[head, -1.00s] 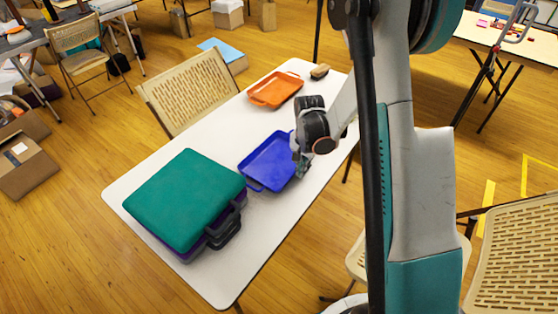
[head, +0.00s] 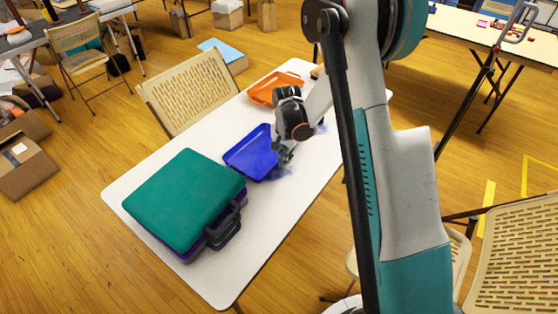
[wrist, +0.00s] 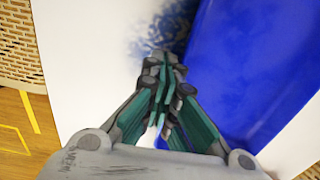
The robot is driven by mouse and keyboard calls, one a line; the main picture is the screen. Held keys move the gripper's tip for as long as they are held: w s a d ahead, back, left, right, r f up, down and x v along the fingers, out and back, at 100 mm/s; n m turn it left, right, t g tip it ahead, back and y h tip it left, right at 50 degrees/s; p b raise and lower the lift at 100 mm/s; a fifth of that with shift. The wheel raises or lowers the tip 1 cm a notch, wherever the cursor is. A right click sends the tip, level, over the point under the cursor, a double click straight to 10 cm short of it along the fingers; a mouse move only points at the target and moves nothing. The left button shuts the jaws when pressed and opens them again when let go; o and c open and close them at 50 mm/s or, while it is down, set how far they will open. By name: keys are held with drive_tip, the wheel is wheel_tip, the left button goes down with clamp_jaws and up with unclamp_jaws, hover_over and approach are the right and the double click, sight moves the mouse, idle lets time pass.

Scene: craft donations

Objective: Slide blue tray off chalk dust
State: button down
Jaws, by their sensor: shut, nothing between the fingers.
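The blue tray (head: 248,154) lies on the white table, between the teal case and the orange tray; it fills the right of the wrist view (wrist: 250,70). Blue chalk dust (head: 281,174) shows on the table along the tray's right side, and in the wrist view (wrist: 150,45) beyond my fingertips. Whether dust lies under the tray is hidden. My gripper (head: 286,154) is shut and empty, pointing down at the tray's right edge. In the wrist view its fingertips (wrist: 165,62) are close beside the tray wall; I cannot tell whether they touch.
A teal case (head: 183,195) on a purple one stands close to the tray's lower left. An orange tray (head: 262,95) lies at the table's far end, partly behind my arm. A tan chair (head: 190,88) stands along the far side. The table's near right part (head: 270,215) is clear.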

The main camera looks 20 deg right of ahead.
drive_tip(key=shift+w+a, duration=1.4)
drive_tip(key=shift+w, duration=0.75)
drive_tip(key=shift+w+a, duration=1.45)
drive_tip(key=shift+w, duration=0.65)
drive_tip(key=shift+w+a, duration=1.4)
drive_tip(key=shift+w, duration=0.75)
wheel_tip(320, 180, up, 8)
drive_tip(key=s+d+p, duration=0.1)
drive_tip(key=p, duration=0.2)
drive_tip(key=shift+s, duration=0.35)
drive_tip(key=shift+d, duration=0.1)
drive_tip(key=s+r+n+t, duration=0.2)
drive_tip(key=s+r+n, duration=0.1)
drive_tip(key=s+r, duration=0.65)
drive_tip(key=s+r+n+t, duration=0.15)
drive_tip(key=s+r, duration=0.45)
drive_tip(key=r, duration=0.6)
drive_tip(key=s+d+r+n+t, duration=0.1)
drive_tip(key=s+n+t, duration=0.2)
drive_tip(key=s, duration=1.8)
drive_tip(key=n, duration=0.4)
drive_tip(key=shift+s+d+r+t, duration=0.2)
drive_tip(key=shift+s+d+t, duration=0.05)
drive_tip(key=shift+t, duration=0.1)
